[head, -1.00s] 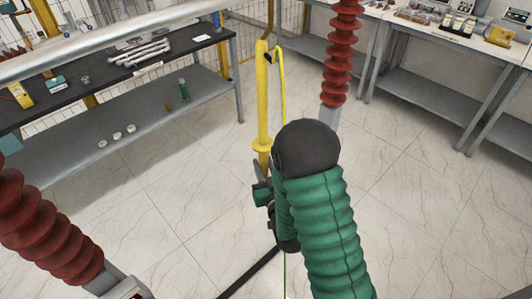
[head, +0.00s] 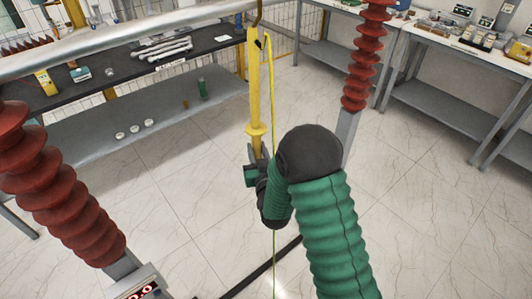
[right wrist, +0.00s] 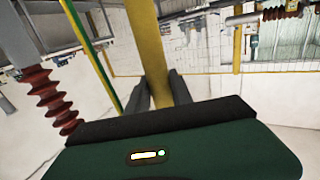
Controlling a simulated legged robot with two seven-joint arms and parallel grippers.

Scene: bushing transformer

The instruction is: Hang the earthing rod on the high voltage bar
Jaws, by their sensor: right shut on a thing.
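The yellow earthing rod (head: 255,90) stands nearly upright in the head view, with a dark hook at its top (head: 259,14). My right gripper (head: 256,153) is shut on its lower part, below the yellow collar. In the right wrist view the rod (right wrist: 148,45) rises between the two dark fingers (right wrist: 160,92). The grey high voltage bar (head: 100,40) crosses the upper left of the head view. The hook shows just right of the bar, near the top edge; no contact is visible and the depth gap is unclear. My left gripper is not in view.
Red ribbed insulators stand at left (head: 55,185) and right (head: 365,50). A yellow-green cable (head: 273,130) hangs from the rod. A dark workbench (head: 120,75) with tools stands behind the bar; grey benches (head: 440,70) stand at right.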

